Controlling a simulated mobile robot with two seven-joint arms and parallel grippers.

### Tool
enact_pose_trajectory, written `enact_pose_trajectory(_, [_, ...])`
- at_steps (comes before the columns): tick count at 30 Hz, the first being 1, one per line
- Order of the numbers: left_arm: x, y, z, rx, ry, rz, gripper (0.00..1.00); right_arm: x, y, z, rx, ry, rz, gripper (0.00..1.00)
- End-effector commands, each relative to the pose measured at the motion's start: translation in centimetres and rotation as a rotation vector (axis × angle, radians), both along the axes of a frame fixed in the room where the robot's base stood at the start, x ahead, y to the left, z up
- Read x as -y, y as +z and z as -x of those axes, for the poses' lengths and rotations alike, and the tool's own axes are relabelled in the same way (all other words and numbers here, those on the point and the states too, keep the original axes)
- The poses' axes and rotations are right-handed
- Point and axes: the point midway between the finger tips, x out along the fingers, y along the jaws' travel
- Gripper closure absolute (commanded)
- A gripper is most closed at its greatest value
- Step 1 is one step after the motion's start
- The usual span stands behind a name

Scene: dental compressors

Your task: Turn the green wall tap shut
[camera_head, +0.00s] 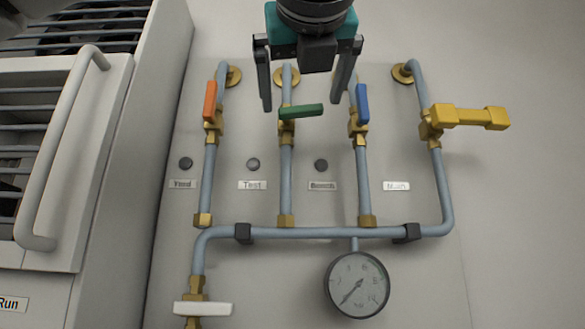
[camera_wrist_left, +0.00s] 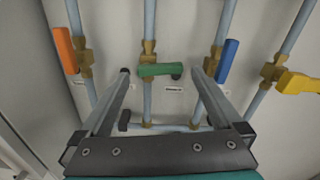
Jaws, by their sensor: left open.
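The green wall tap has a green lever (camera_head: 301,111) on a brass valve body (camera_head: 286,130), on the second vertical pipe from the left. The lever lies level, across its pipe, pointing right. My left gripper (camera_head: 300,104) is open, coming from the top of the head view, its two fingers on either side of the lever. In the left wrist view the green lever (camera_wrist_left: 160,70) shows between the fingertips of the gripper (camera_wrist_left: 161,73). I cannot tell whether a finger touches it. My right gripper is not in view.
An orange lever (camera_head: 210,100) on the left and a blue lever (camera_head: 362,103) on the right stand along their pipes, close to the fingers. A yellow handle (camera_head: 470,117) sits further right. Below are a white lever (camera_head: 203,309) and a gauge (camera_head: 357,285). A cabinet (camera_head: 110,150) is at left.

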Motion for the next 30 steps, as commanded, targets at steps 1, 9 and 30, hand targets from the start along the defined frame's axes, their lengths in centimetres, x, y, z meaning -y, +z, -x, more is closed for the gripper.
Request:
enact_pose_trajectory(1, [0.0, 0.1, -0.9, -0.002, 0.001, 0.000, 0.00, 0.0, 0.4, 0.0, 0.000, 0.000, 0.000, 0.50])
enact_pose_trajectory(9, [0.1, 0.0, -2.9, 0.000, 0.000, 0.000, 0.00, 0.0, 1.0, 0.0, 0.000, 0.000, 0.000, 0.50])
enact_pose_trajectory(30, [0.1, 0.0, -2.9, 0.000, 0.000, -0.001, 0.49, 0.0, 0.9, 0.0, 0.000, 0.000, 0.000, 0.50])
